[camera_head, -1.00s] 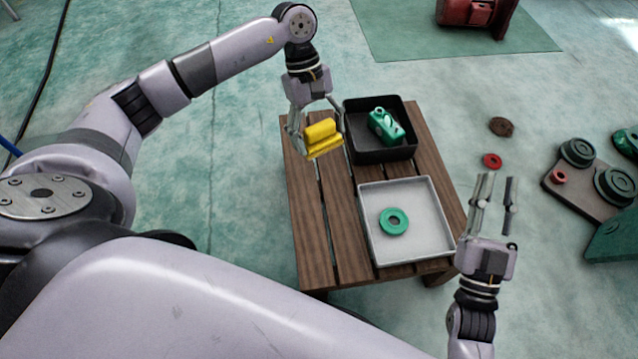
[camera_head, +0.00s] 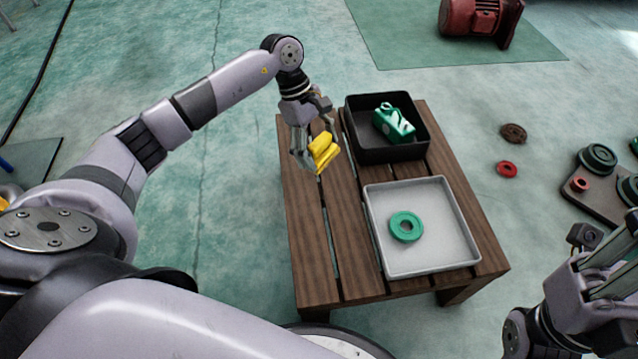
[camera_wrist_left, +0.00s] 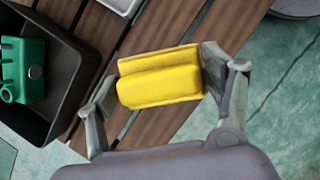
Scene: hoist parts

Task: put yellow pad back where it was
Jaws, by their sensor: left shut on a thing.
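The yellow pad (camera_head: 322,152) is a stepped yellow block held in my left gripper (camera_head: 318,150), above the left part of the slatted wooden table (camera_head: 305,232). In the left wrist view the pad (camera_wrist_left: 160,78) sits between the two fingers of the left gripper (camera_wrist_left: 165,95), with the table slats behind it. My right gripper (camera_head: 612,275) is at the lower right of the head view, off the table's right side. Its fingertips are partly cut off by the picture edge, so I cannot tell its opening.
A black tray (camera_head: 385,157) with a green part (camera_head: 393,122) stands at the table's back right. A light grey tray (camera_head: 440,262) with a green ring (camera_head: 406,226) lies in front. Discs and a red motor (camera_head: 480,18) lie on the floor. The left slats are clear.

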